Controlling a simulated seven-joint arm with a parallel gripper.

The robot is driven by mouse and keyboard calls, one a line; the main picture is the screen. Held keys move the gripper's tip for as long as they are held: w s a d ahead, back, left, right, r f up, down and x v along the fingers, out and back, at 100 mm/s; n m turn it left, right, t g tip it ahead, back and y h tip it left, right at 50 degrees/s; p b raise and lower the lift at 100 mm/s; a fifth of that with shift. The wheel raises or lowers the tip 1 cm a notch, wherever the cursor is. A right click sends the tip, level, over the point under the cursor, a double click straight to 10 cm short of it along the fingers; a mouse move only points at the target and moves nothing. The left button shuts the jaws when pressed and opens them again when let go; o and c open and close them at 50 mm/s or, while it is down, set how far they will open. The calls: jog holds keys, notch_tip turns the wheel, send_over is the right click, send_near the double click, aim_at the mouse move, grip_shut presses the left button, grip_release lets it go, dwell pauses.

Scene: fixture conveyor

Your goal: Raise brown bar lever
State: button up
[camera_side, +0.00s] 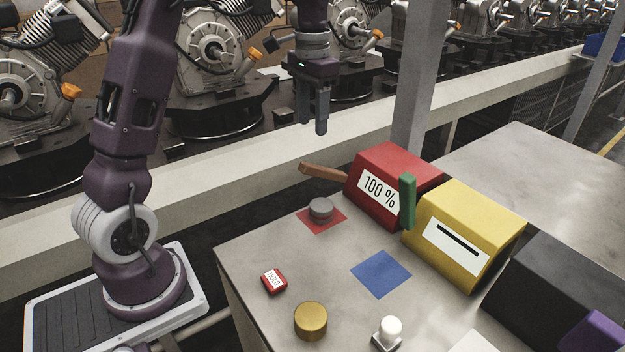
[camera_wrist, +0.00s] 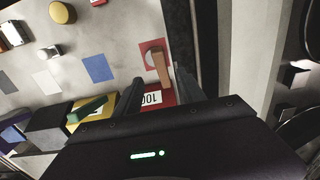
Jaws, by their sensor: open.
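The brown bar lever (camera_side: 322,172) sticks out to the left from the red box (camera_side: 400,160), which has a "100 %" label. The bar is close to level, its free end slightly higher. My gripper (camera_side: 311,122) hangs above the bar, pointing down, apart from it, with its fingers open and empty. In the wrist view the brown bar (camera_wrist: 159,66) shows beyond and between my two fingers (camera_wrist: 158,88). Part of the red box is hidden there behind my gripper body.
A green lever (camera_side: 407,200) stands upright between the red box and the yellow box (camera_side: 470,220). A grey round knob (camera_side: 320,208) sits on a red square near the bar. A grey post (camera_side: 415,90) rises behind the red box. Engines line the conveyor behind.

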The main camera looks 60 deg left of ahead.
aim_at(324, 172)
notch_tip(324, 172, down, 16)
jog(key=shift+f, duration=0.15)
grip_shut()
dwell(1.3)
